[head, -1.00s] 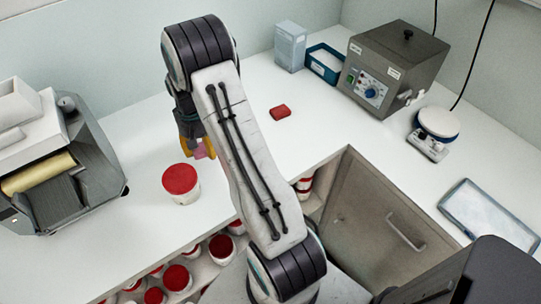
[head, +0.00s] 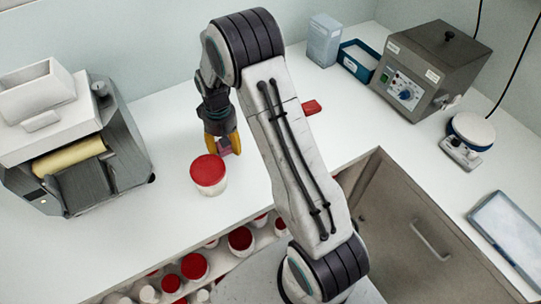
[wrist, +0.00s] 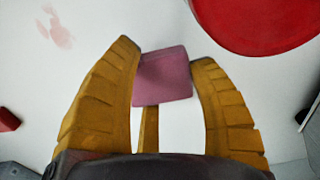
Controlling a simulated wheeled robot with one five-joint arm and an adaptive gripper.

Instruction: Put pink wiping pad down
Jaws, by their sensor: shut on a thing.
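My gripper (head: 229,147) has yellow fingers and is shut on the pink wiping pad (wrist: 163,75). In the wrist view the pad sits between the fingertips, over the white counter (wrist: 100,25). In the head view only a little of the pink pad (head: 224,150) shows, just behind and right of a red-lidded white jar (head: 208,173). I cannot tell whether the pad touches the counter. A red pad (head: 312,107) lies on the counter, partly behind my arm.
A roller mill (head: 85,140) stands at the left. A grey control box (head: 425,70), a blue tray (head: 358,56) and a small scale (head: 467,140) stand at the right. A faint pink smear (wrist: 57,27) marks the counter. Red-lidded jars fill the shelf below.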

